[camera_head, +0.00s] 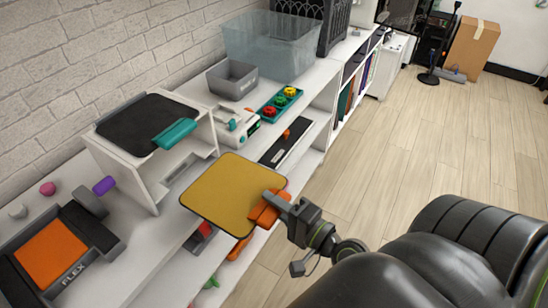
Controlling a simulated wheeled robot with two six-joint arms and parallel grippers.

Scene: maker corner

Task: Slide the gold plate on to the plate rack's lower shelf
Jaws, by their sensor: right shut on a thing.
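The gold plate (222,188) is a flat square with rounded corners and a dark rim. My right gripper (268,208) has orange fingers and is shut on the plate's right edge. The plate is held out over the front part of the white bench, to the right of the white plate rack (131,168). The rack has a dark panel with a teal handle on top. Its open side faces the gold plate, with a low shelf area (186,176) partly visible inside. The plate looks apart from the rack. My left gripper is not in view.
A dark tray (108,238) with an orange sheet marked FLEX lies at the left. Beyond the plate are a white device (236,124), a teal tray (280,103) with coloured knobs, a grey bin (231,80) and a clear tub (270,45). Open floor lies right of the bench.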

